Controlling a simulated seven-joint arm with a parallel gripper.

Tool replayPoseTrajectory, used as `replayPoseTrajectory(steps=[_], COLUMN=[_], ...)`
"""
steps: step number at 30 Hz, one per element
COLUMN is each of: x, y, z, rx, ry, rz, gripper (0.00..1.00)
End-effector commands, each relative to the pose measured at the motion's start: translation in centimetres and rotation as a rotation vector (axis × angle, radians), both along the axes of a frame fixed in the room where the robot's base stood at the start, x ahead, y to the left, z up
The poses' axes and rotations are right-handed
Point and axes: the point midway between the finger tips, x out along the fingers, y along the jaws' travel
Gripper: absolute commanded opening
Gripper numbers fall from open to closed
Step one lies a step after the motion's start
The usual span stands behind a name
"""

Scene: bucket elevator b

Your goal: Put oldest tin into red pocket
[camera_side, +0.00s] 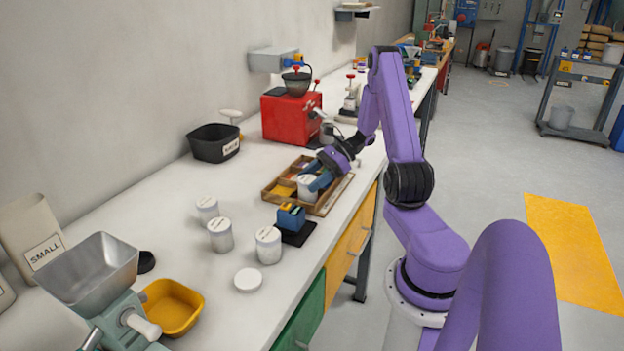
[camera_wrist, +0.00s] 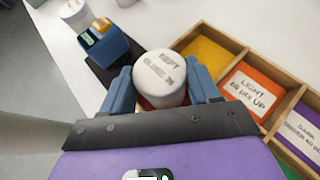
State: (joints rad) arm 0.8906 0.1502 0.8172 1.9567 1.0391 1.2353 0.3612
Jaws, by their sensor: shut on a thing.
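My gripper (camera_wrist: 160,88) has its blue fingers closed on either side of a white tin (camera_wrist: 161,70). Its lid carries printed date text, partly legible as "KEPT" and "78". In the side view my gripper (camera_side: 318,181) holds this tin (camera_side: 306,189) over or in the wooden tray (camera_side: 338,194); I cannot tell whether it touches the floor. A sliver of red (camera_wrist: 146,104) shows beside the tin's base; most of that spot is hidden. Other white tins stand on the bench: one at left (camera_side: 207,210), one in the middle (camera_side: 220,237), one nearest the tray (camera_side: 268,246).
The tray's yellow (camera_wrist: 203,58), orange "LIGHT" (camera_wrist: 245,92) and purple "DARK" (camera_wrist: 301,128) pockets look empty. A blue device (camera_side: 291,217) on a black pad stands beside the tray. A white disc (camera_side: 248,280) lies on the bench. A red machine (camera_side: 290,115) stands behind.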

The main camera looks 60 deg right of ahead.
Motion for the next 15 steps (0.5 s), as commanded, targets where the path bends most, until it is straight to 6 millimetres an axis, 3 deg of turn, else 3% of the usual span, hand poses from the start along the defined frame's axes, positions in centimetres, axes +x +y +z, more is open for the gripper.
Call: replayPoseTrajectory(steps=[11,12,14,15], x=[0.01,0.01,0.01,0.01], y=[-0.02,-0.03,-0.03,-0.02], z=[-0.31,-0.34,-0.32,-0.32], rx=[0.0,-0.001,-0.001,-0.001], ry=[0.0,0.0,0.0,0.0], rz=[-0.001,-0.001,-0.001,-0.001], gripper=[0.26,0.67,0.86,0.86])
